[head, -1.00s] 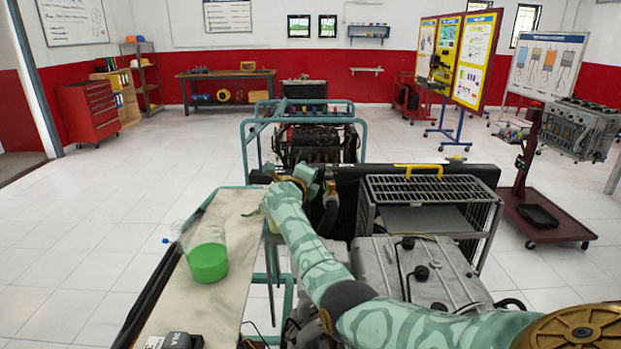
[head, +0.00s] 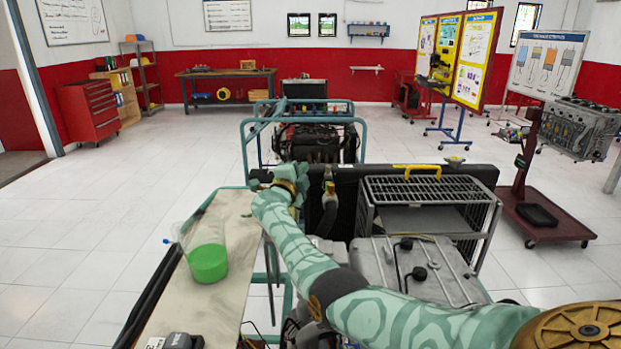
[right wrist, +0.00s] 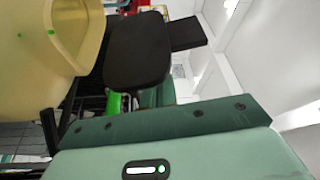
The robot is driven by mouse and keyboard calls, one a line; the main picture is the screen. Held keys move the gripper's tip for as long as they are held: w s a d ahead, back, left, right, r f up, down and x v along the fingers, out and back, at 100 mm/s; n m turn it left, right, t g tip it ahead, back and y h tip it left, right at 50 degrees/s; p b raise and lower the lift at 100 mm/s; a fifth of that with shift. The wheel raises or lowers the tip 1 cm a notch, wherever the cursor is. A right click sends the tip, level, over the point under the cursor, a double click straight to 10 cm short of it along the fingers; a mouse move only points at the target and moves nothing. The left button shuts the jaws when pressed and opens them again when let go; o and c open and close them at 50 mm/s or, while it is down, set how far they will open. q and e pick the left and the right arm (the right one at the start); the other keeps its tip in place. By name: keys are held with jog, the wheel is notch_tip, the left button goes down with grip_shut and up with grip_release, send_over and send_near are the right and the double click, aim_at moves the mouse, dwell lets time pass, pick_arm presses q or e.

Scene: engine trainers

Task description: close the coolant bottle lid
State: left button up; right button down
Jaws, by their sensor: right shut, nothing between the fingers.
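A clear container with green liquid (head: 207,262) stands on the narrow bench in the head view; a small blue piece (head: 166,240) shows at its left side. My right gripper (head: 295,172) is shut and empty, beyond the bench near the black radiator's left end. Its fingertips are hard to make out. In the right wrist view, a pale yellow container (right wrist: 35,55) fills the upper left. My left gripper is not in view.
The bench top (head: 225,215) runs along the left of the engine stand. A black radiator (head: 450,172), a metal cage (head: 470,218) and a grey metal unit (head: 375,265) crowd the right. Open white floor (head: 100,210) lies to the left.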

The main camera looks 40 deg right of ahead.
jog(key=n, duration=0.1)
jog(key=a+n+t, duration=0.1)
jog(key=w+n, duration=0.1)
jog(key=n, duration=0.1)
jog(key=shift+w+a+r+t+h, duration=0.1)
jog(key=shift+a+r+t+h, duration=0.1)
jog(key=shift+r+t+h, duration=0.1)
jog(key=n, duration=0.2)
jog(key=w+a+n+t+b, duration=0.1)
jog(key=n, duration=0.1)
jog(key=shift+a+f+t, duration=0.1)
jog(key=shift+a+t, duration=0.1)
jog(key=shift+t, duration=0.1)
jog(key=shift+w+a+f+n+t+y+b, duration=0.25)
jog(key=shift+w+a+n+t+y, duration=0.35)
jog(key=shift+n, duration=1.25)
jog(key=shift+w+a+f+n+t+y+b, duration=0.2)
jog(key=shift+n+t, duration=0.65)
jog(key=shift+n, duration=0.95)
jog(key=shift+w+a+f+n+t+y+b, duration=0.1)
jog(key=shift+w+a+f+n+t+y, duration=0.5)
jog(key=shift+n, duration=1.25)
jog(key=shift+s+d+r, duration=0.1)
jog(key=shift+s+r, duration=0.15)
notch_tip(320, 180, up, 5)
jog(key=p, duration=0.5)
jog(key=f+p+v, duration=0.1)
jog(key=p+v, duration=0.2)
jog(key=v, duration=0.7)
